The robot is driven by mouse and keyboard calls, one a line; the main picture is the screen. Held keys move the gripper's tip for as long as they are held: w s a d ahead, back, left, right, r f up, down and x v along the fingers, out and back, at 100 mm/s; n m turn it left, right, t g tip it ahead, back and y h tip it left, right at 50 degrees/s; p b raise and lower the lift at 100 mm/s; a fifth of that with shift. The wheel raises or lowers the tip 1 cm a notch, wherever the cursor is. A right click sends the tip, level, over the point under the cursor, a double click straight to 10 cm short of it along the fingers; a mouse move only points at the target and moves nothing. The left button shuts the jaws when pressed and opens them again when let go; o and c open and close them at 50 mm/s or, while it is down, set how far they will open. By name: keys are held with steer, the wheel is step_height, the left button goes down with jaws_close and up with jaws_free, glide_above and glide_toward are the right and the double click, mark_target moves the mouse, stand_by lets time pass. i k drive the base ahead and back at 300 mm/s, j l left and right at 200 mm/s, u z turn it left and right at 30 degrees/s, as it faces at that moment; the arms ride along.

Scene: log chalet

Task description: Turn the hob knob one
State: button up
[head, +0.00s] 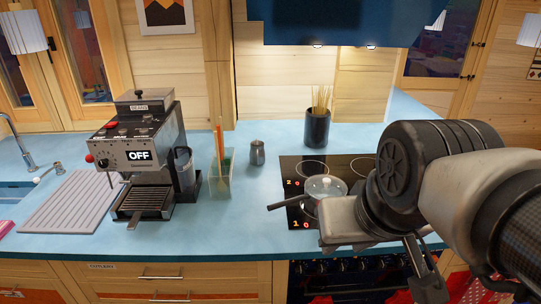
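The black hob (289,165) is set in the blue counter right of centre. A red-lit "1" with a small round red mark (306,225) shows at its front left. A similar "2" mark (297,183) lies farther back. I cannot tell whether these marks are the knobs. A lidded pan (325,187) stands on the hob, its dark handle pointing left. My gripper (385,252) reaches in from the right over the hob's front edge, right of the "1" mark. My gripper and arm hide the hob's front right. Its finger gap is unclear.
A coffee machine (135,150) reading "OFF" stands at left beside a ribbed mat (72,202). A clear holder (220,182), a small metal jug (257,152) and a dark pot of sticks (317,128) stand left of and behind the hob. A blue hood (340,25) hangs above.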

mark_target(300, 269)
steer(key=k+u, duration=0.1)
steer(key=u, duration=1.35)
steer(key=k+l+u, duration=0.25)
steer(key=k+l, duration=0.6)
steer(key=k+j, duration=0.05)
steer(key=k, duration=0.05)
